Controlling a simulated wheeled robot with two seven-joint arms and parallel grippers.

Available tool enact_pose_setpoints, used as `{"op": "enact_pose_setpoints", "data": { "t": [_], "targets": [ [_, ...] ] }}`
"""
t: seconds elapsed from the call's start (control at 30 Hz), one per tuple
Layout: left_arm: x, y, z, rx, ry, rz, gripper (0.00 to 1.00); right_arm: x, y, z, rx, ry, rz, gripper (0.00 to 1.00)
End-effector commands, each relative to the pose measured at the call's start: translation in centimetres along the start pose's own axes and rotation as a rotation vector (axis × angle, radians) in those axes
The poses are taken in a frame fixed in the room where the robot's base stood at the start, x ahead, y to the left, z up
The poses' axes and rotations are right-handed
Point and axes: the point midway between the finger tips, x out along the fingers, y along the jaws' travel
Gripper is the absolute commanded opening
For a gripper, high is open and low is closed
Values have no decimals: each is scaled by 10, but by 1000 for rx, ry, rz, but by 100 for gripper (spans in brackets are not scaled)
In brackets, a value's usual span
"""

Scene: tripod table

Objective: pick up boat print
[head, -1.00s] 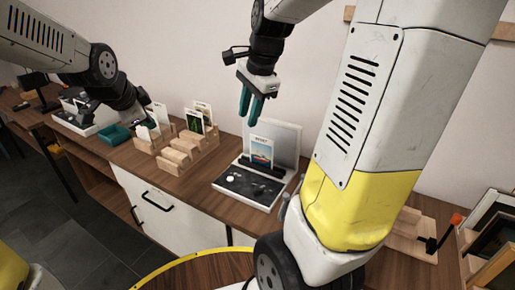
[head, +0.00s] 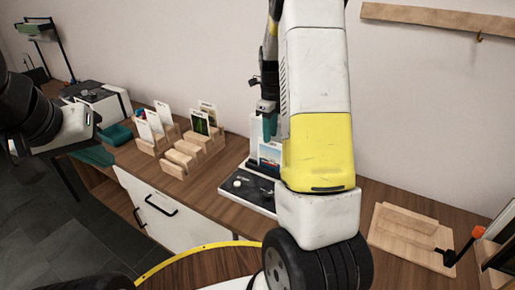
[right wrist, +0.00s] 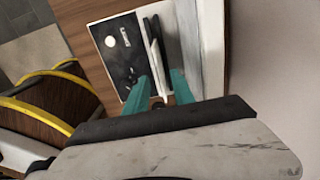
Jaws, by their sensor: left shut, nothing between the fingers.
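The boat print (head: 269,154) is a small card with a blue picture. It stands upright in the black-and-white stand (head: 247,190), partly hidden behind my right arm in the head view. My right gripper (head: 269,127) points down right above the print. In the right wrist view its teal fingers (right wrist: 160,88) are apart, on either side of a thin upright edge that looks like the print; I cannot tell whether they touch it. My left gripper (head: 97,155) is shut and empty at the far left, in front of the counter.
A wooden card rack (head: 181,158) with several other prints stands left of the stand. Counter between rack and stand is clear.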

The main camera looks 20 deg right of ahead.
Motion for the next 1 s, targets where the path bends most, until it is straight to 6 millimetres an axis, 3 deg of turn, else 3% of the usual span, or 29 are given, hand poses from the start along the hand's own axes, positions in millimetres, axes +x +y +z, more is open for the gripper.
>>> {"op": "enact_pose_setpoints", "data": {
  "t": [0.23, 0.53, 0.7, 1.0],
  "targets": [
    [0, 0, 0, 2, 1, 0, 0, 36, 1, -4, -1, 2, 2, 30],
    [0, 0, -1, 2, 1, 0, 0, 40, 0, -3, -1, 0, 0, 30],
    [0, 0, -1, 2, 1, 0, 0, 40, 0, -3, -1, 0, 0, 0],
    [0, 0, -1, 2, 1, 0, 0, 40, 0, -3, -2, 0, 0, 0]
  ]
}}
